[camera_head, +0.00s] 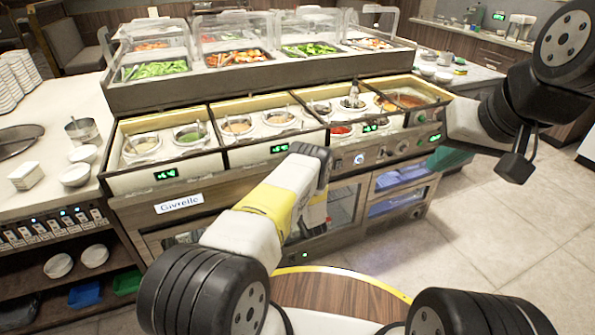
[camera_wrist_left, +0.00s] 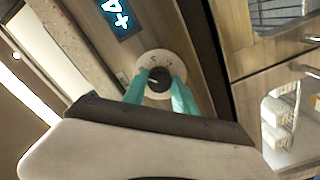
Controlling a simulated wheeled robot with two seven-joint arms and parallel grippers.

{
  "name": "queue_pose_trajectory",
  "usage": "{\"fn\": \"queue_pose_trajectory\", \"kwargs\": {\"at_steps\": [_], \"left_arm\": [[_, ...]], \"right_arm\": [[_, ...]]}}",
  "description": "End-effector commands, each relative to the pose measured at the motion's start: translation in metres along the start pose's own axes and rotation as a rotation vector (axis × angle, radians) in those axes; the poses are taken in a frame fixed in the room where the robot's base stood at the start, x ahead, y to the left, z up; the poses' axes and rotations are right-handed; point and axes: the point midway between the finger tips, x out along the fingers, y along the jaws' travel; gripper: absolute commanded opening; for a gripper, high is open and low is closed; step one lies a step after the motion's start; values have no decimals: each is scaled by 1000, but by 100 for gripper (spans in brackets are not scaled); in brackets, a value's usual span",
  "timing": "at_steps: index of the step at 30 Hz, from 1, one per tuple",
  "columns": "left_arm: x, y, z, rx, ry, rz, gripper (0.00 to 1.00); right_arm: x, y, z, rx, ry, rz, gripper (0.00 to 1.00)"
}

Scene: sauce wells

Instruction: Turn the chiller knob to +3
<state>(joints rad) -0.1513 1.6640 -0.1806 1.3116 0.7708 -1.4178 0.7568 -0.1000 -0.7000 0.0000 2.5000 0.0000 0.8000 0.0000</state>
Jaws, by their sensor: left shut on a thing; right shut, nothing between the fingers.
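In the left wrist view a dark round knob (camera_wrist_left: 158,80) sits on a pale dial plate (camera_wrist_left: 158,58) with small marks, too small to read surely. A pale pointer line shows on the knob. A blue display (camera_wrist_left: 121,14) above it appears to read +4. My left gripper (camera_wrist_left: 158,88) is shut on the knob, one teal finger on each side. In the head view my left arm reaches to the counter front, and its forearm hides the fingers and the knob. My right gripper (camera_head: 515,167) is shut and empty at the right, away from the counter front.
The sauce counter (camera_head: 345,155) holds several wells and has green displays along its front. Glass-door cabinets (camera_head: 400,185) lie below. A side counter (camera_head: 55,125) with bowls and plates stands at the left. The floor (camera_head: 510,230) at the right is clear.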

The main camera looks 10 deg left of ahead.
Motion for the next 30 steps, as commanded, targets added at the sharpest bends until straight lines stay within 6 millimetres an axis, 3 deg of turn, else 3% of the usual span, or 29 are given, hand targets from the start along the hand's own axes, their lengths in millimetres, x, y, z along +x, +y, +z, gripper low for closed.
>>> {"fn": "queue_pose_trajectory", "kwargs": {"at_steps": [8, 9, 12, 23, 30], "left_arm": [[0, 0, -1, 0, 2, 0, 0], [0, 0, -1, 0, 1, 0, 35], [0, 0, 0, 1, 1, 0, 55], [-3, 0, 0, 1, -1, -1, 55], [-38, 0, 1, 2, -3, -1, 55]], "right_arm": [[0, 0, 0, 0, 0, 0, 0], [0, 0, 0, 0, 0, 0, 0], [0, 0, 0, 0, 0, 0, 0], [0, 0, 0, 0, 0, 0, 0], [0, 0, 0, 0, 0, 0, 0]]}}
